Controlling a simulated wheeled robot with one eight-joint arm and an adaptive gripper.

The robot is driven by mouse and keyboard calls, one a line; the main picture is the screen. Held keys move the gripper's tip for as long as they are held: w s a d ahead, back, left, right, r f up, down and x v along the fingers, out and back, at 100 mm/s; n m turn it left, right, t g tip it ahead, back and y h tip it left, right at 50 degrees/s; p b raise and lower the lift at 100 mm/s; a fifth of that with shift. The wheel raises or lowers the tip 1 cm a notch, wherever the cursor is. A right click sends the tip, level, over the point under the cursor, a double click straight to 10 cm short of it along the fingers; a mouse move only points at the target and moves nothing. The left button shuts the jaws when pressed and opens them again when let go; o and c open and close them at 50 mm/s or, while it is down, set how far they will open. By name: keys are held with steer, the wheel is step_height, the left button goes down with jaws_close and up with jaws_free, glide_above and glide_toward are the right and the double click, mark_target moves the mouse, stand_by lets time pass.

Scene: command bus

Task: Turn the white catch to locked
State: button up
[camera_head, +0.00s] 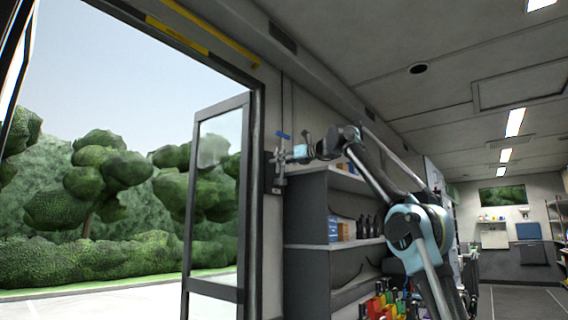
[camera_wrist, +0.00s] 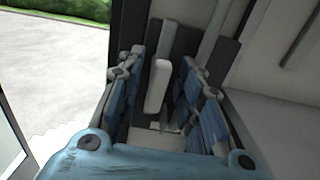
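The white catch (camera_wrist: 156,86) is a pale upright bar on a dark mounting plate (camera_wrist: 184,44) in the wrist view. My gripper (camera_wrist: 163,78) has its blue-padded fingers open, one on each side of the catch. A gap shows between the catch and the right finger; the left finger is very close, and I cannot tell if it touches. In the head view my gripper (camera_head: 284,157) is at the wall beside the door frame. The catch is not clear there, hidden by the fingers or too small.
The glazed door (camera_head: 217,190) stands left of my gripper, with open ground outside. A grey shelf unit (camera_head: 307,215) with boxes and bottles stands below and right of my gripper. The aisle (camera_head: 515,298) is clear at the far right.

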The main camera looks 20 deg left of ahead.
jaws_close()
steer(key=shift+n, duration=0.4)
steer(key=n, duration=0.3)
steer(key=shift+n, duration=0.3)
steer(key=n, duration=0.4)
steer(key=shift+s+n, duration=0.15)
steer(key=shift+n, duration=0.15)
steer(key=n, duration=0.4)
steer(key=shift+f, duration=0.15)
steer(key=shift+s+f+n, duration=0.15)
steer(key=shift+n, duration=2.35)
steer(key=shift+a, duration=0.1)
